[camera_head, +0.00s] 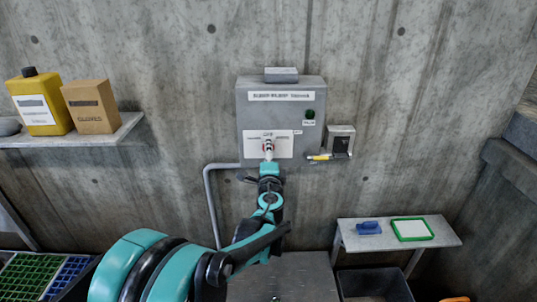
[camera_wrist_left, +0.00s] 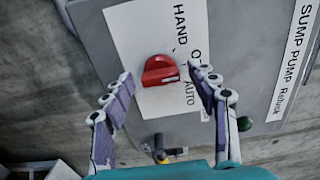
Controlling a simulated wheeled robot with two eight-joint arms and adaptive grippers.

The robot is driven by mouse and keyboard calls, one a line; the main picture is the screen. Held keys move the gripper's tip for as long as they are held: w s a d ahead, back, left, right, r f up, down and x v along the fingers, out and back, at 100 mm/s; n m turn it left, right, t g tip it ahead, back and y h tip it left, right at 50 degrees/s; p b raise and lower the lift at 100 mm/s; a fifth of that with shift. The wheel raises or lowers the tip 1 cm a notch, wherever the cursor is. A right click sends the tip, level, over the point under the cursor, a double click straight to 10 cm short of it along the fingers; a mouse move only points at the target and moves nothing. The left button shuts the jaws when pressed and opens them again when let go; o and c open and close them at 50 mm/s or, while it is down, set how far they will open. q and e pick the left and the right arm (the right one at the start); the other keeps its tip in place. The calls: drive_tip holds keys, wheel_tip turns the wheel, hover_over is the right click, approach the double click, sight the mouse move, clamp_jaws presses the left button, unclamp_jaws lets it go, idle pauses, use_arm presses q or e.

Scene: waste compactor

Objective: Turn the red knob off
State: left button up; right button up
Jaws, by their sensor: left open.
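The red knob (camera_wrist_left: 158,71) sits on a white label (camera_wrist_left: 128,32) lettered "HAND" and "AUTO" on the grey sump pump panel (camera_head: 281,117). In the left wrist view, its grip bar lies roughly crosswise, with a white mark at its right end on the "AUTO" side. My left gripper (camera_wrist_left: 162,77) is open, with one finger on each side of the knob; I see gaps between the fingertips and the knob. In the head view, the gripper (camera_head: 268,150) is in front of the panel and hides most of the knob. My right gripper is not in view.
A green light (camera_head: 310,114) is on the panel's right. A small grey box (camera_head: 341,140) with a yellow-handled item (camera_head: 320,157) is beside it. A conduit (camera_head: 209,205) runs down at left. Shelves flank the panel: left (camera_head: 125,122), right (camera_head: 447,238).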

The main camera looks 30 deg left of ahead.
use_arm(q)
drive_tip(key=v, duration=1.2)
drive_tip(key=shift+s+a, duration=0.1)
drive_tip(key=s+d+f+n+g+h, duration=0.3)
drive_tip(key=s+f+n+g, duration=0.2)
drive_tip(key=s+f+n, duration=0.4)
drive_tip(key=s+d+f+n+g+h, duration=0.1)
drive_tip(key=s+d+f+h, duration=0.2)
drive_tip(key=d, duration=0.3)
drive_tip(key=s+d+f+n+g+h, duration=0.1)
drive_tip(key=s+d+f+g+h, duration=0.1)
drive_tip(key=s+d, duration=0.4)
drive_tip(key=shift+s+f+n+h, duration=0.3)
drive_tip(key=shift+f+h, duration=0.15)
drive_tip(key=shift+h, duration=0.35)
drive_tip(key=shift+d, duration=0.15)
